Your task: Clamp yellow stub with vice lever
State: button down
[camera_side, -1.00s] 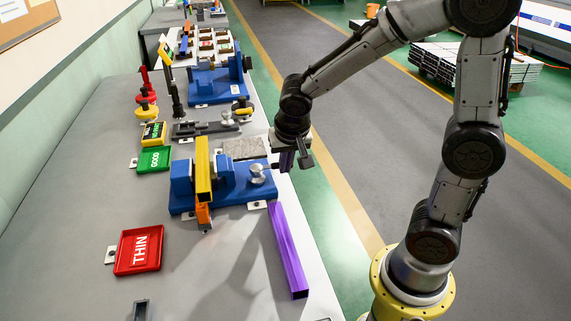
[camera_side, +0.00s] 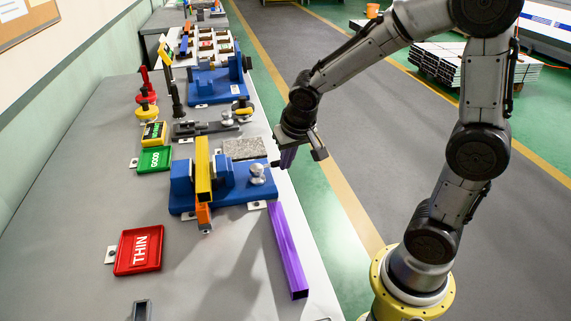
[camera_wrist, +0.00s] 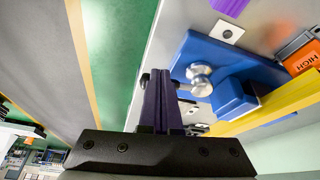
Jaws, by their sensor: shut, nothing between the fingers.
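The yellow stub (camera_side: 203,172) sits in the blue vice (camera_side: 237,194), crossing between its jaws. In the wrist view the yellow stub (camera_wrist: 283,106) and blue vice (camera_wrist: 208,50) are at the right. A silver knob (camera_side: 257,173) stands on the vice's right side. It also shows in the wrist view (camera_wrist: 200,79). A dark lever end (camera_side: 275,163) points from the vice toward my gripper (camera_side: 287,158). My gripper is shut and empty beside the vice, at the bench's right edge. In the wrist view its purple-dark fingers (camera_wrist: 162,100) partly hide the lever; contact is unclear.
A purple bar (camera_side: 287,250) lies along the bench's right edge. An orange label (camera_side: 203,214) is below the yellow stub. A granite plate (camera_side: 245,149) is behind the vice. The front bench is mostly clear.

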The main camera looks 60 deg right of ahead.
jog(key=d+n, duration=0.1)
jog(key=w+n+y, duration=0.1)
jog(key=n, duration=0.1)
jog(key=shift+w+d, duration=0.2)
jog(key=shift+d, duration=0.2)
jog(key=w+n+y, duration=0.1)
jog(key=n, duration=0.1)
jog(key=w+d+n, duration=0.1)
jog(key=n, duration=0.1)
jog(key=shift+w+d+n+t+y, duration=0.2)
jog(key=shift+n+t+y, duration=0.1)
jog(key=shift+y, duration=0.1)
jog(key=w+n, duration=0.1)
jog(key=w+n+y, duration=0.1)
jog(key=n, duration=0.1)
jog(key=shift+d+n, duration=0.2)
jog(key=shift+n, duration=0.1)
jog(key=w+n, duration=0.1)
jog(key=n+g+y, duration=0.1)
jog(key=shift+w+a+n, duration=0.15)
jog(key=shift+w+n, duration=0.25)
jog(key=shift+w+a, duration=0.1)
jog(key=shift+w, duration=0.25)
jog(key=shift+w+a+r, duration=0.1)
jog(key=shift+w, duration=0.05)
